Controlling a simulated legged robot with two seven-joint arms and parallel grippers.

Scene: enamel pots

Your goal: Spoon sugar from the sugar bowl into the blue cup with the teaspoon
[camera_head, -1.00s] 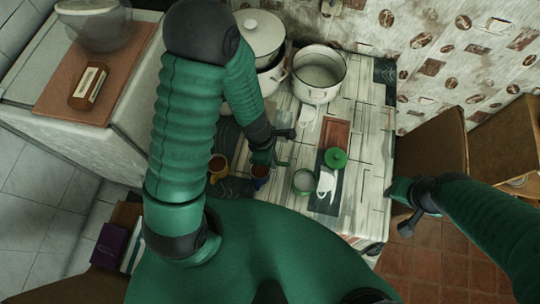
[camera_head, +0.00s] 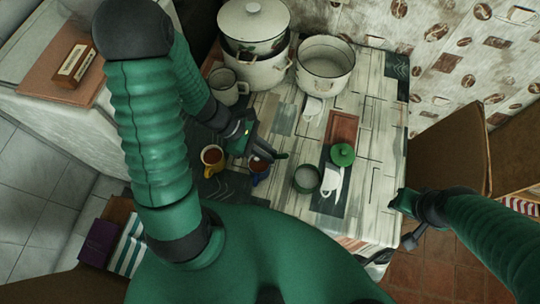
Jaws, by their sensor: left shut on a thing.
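The blue cup (camera_head: 257,178) stands near the table's front edge with dark brown liquid in it. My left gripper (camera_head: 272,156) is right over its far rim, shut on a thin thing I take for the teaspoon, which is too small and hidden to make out. The sugar bowl (camera_head: 306,180), an open pot with a green rim, stands right of the blue cup. A green lid (camera_head: 342,155) lies behind it to the right. My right gripper (camera_head: 407,215) is off the table's right edge, away from these things; its jaw gap is unclear.
A yellow cup (camera_head: 212,160) with brown liquid stands just left of the blue cup. A white mug (camera_head: 228,88), a lidded pot stack (camera_head: 254,60) and an open white pot (camera_head: 325,65) stand behind. The table's right part (camera_head: 375,125) is clear.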

